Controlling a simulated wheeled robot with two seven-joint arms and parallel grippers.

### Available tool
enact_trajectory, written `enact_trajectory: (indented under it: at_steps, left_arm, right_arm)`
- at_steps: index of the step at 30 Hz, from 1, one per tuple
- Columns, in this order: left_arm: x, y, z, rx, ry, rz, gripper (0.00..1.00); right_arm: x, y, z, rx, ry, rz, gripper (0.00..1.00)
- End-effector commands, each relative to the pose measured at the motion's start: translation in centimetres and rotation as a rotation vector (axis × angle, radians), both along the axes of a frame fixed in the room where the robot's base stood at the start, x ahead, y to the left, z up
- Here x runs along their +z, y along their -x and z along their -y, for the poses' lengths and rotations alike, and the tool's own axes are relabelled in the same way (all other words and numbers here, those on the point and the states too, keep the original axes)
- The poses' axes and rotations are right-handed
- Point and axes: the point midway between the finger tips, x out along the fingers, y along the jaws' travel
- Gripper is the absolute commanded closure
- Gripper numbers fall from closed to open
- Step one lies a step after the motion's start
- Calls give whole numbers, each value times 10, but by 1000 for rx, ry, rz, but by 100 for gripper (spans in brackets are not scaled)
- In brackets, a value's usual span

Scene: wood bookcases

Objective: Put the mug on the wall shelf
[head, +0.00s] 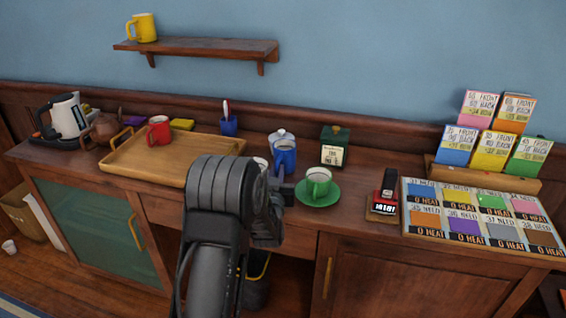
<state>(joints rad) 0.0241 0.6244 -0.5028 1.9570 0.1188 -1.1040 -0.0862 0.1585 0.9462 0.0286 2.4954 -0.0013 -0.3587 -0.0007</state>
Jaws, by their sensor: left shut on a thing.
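A blue mug (285,157) is upright at the tip of my left gripper (279,180), in front of a pale lidded jar. My left gripper is shut on it; the dark fingers and wrist hide the grip and the mug's lower part. I cannot tell whether the mug touches the counter. The wooden wall shelf (205,47) is at upper left. A yellow mug (142,27) stands at its left end, and the rest of its top is bare. A red mug (158,131) stands in the wooden tray. My right gripper is not in view.
A dark green box (334,147), a blue pen cup (228,124) and the tray (201,168) are nearby. Card displays (484,177) fill the counter's right. A kettle (67,117) stands far left.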

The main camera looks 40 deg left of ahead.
Motion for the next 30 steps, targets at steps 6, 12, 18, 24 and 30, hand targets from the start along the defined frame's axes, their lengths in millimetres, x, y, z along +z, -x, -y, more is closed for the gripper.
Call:
enact_trajectory:
  at_steps: [6, 12, 18, 24, 30]
  left_arm:
    - [7, 0, 0, 1, -1, 4, 100]
    - [36, 0, 0, 0, -1, 8, 100]
    - [76, 0, 0, 0, 0, 7, 100]
    - [99, 0, 0, 0, 0, 4, 100]
    - [102, 0, 0, 0, -1, 2, 100]
  right_arm:
    - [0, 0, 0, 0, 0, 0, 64]
    - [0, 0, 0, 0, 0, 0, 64]
    - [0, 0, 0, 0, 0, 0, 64]
    - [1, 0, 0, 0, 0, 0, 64]
    - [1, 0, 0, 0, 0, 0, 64]
